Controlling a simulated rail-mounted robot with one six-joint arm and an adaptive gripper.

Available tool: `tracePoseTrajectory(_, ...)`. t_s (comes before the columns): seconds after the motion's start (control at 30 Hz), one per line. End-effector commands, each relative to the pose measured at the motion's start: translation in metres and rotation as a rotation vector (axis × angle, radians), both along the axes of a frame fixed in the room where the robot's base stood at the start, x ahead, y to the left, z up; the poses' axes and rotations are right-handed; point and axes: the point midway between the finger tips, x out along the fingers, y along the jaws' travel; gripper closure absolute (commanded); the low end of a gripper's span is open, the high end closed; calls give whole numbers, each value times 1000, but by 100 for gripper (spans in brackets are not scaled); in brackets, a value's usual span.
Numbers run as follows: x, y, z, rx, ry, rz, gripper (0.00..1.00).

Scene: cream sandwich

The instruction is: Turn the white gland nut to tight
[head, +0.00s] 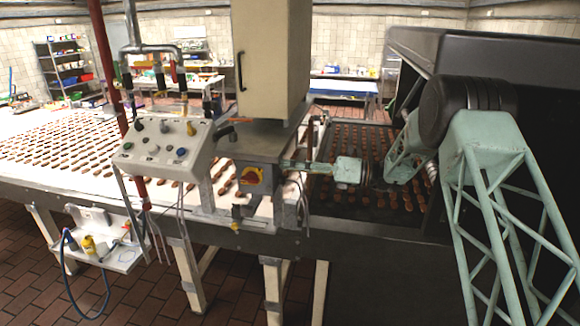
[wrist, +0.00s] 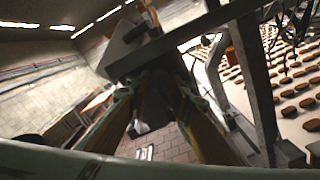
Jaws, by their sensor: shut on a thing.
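In the wrist view, the two fingers of my gripper (wrist: 152,92) converge on something dark and partly shaded at the box. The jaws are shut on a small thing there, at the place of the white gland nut. The nut itself is hidden by the fingers in the head view and cannot be made out clearly in the wrist view. How far it is turned cannot be seen.
A sloped control panel (head: 160,150) with buttons stands left of the box. A conveyor (head: 60,188) with rows of brown biscuits runs behind and leftward. A dark hood (head: 520,70) stands at right. A small white shelf (head: 125,258) with bottles hangs low at left.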

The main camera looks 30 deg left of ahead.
Motion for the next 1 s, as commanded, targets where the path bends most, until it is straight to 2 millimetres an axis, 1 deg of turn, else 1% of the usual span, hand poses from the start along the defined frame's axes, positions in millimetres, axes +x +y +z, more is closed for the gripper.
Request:
tracePoseTrajectory(0.03,0,0,0,0,1,0,91)
tracePoseTrajectory(0.07,0,0,0,0,0,0,78)
tracePoseTrajectory(0.1,0,0,0,0,0,0,75)
tracePoseTrajectory(0.13,0,0,0,0,0,0,74)
tracePoseTrajectory(0.47,0,-1,0,0,0,0,74)
tracePoseTrajectory(0.63,2,-6,0,0,0,0,74)
tracePoseTrajectory(0.77,6,-16,0,0,0,-1,74)
tracePoseTrajectory(1.0,16,-44,0,0,0,-2,74)
